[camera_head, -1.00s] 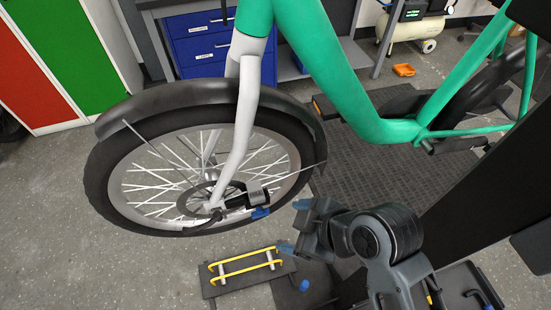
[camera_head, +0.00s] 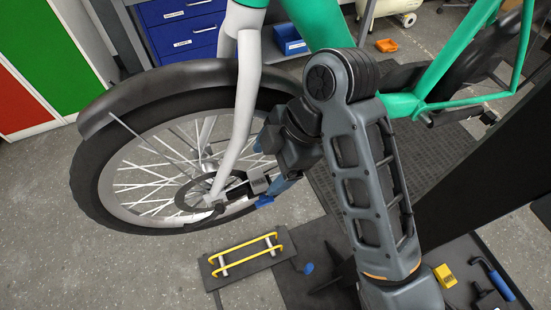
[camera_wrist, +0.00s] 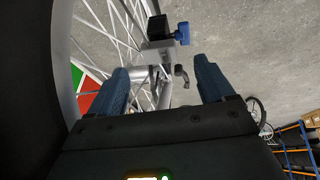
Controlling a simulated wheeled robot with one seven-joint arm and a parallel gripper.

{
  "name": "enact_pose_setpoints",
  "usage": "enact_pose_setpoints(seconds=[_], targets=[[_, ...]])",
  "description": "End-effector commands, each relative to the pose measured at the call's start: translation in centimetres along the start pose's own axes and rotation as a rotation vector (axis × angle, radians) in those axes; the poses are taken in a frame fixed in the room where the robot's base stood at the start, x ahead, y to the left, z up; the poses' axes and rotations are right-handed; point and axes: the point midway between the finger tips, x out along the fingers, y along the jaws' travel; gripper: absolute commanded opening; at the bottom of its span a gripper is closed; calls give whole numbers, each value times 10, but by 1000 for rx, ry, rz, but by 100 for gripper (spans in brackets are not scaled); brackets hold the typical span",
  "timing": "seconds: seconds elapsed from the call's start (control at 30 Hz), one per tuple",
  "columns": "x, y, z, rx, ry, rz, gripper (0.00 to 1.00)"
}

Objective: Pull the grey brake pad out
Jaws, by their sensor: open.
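The bike's front wheel (camera_head: 110,178) carries a small brake caliper near its hub, with a grey block (camera_head: 260,184) and a blue knob (camera_head: 265,201). In the wrist view the caliper's grey block (camera_wrist: 158,54) lies just beyond the fingertips, with a black part above it and the blue knob (camera_wrist: 183,33) to the right. I cannot clearly tell the grey brake pad from the caliper's body. My gripper (camera_head: 270,164) is beside the caliper, its blue fingers apart and empty. In the wrist view my gripper (camera_wrist: 161,65) has its two fingers on either side of the caliper's line.
The grey fork leg (camera_head: 242,120) and the spokes stand close to the left of my gripper. A dark tray with yellow rails (camera_head: 243,252) lies on the floor below. A yellow item (camera_head: 445,276) and a blue-handled tool (camera_head: 492,275) lie at the lower right.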

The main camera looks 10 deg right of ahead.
Motion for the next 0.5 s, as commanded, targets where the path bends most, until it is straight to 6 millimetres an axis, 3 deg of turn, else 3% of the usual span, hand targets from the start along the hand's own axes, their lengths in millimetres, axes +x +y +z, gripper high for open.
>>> enact_pose_setpoints(seconds=[0.1,0.5], targets=[[21,-1,2,-1,0,0,82],[51,0,0,2,0,1,82]])
